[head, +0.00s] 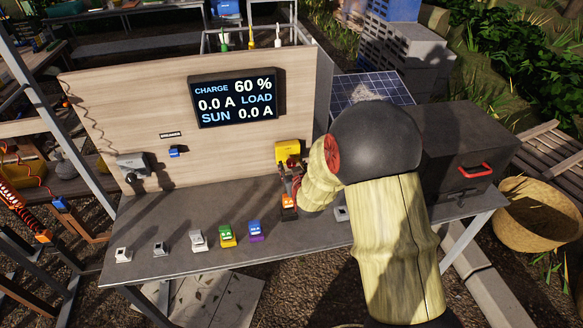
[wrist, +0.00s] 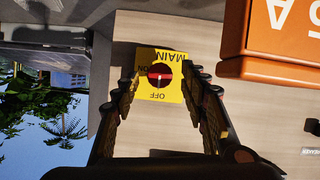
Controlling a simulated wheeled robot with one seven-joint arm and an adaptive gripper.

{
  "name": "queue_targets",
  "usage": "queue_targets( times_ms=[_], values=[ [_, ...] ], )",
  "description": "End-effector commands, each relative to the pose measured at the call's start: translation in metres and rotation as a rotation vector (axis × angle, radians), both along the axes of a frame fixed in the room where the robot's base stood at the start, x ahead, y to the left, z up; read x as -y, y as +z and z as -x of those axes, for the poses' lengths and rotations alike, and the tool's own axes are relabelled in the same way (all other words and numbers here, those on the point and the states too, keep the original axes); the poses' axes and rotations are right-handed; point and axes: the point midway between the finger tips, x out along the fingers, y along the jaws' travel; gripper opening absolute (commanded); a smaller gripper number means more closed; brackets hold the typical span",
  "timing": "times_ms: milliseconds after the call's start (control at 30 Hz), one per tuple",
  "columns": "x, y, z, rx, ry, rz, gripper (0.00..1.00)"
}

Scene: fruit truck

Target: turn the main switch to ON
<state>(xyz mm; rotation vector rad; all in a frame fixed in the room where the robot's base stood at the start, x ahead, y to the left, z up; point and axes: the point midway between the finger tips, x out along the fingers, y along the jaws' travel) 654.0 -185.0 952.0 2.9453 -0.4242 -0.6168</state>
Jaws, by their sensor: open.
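The main switch is a yellow plate (head: 288,148) on the right part of the wooden panel in the head view. In the wrist view, which is upside down, its plate (wrist: 176,92) reads MAIN, ON and OFF around a round red and black knob (wrist: 159,75). Which mark the knob points to is too small to tell. My gripper (wrist: 163,78) is open and empty, its fingers on either side of the knob; contact cannot be told. In the head view my gripper (head: 292,183) is just below the plate, partly hidden by my arm.
An orange block (wrist: 275,45) looms close in the wrist view; the head view shows an orange block (head: 288,205) on the table below my gripper. A display (head: 234,97) reads CHARGE 60 %. Several small blocks line the table (head: 185,210). A dark box (head: 455,150) stands at right.

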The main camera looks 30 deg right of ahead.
Motion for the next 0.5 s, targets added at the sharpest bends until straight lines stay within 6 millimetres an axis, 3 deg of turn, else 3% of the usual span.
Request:
queue_targets(
  times_ms=[200,500],
  values=[
    [0.0037,-0.0044,-0.0112,0.0,0.0,0.0,0.44],
    [0.0039,-0.0042,-0.0114,0.0,0.0,0.0,0.4]
  ],
)
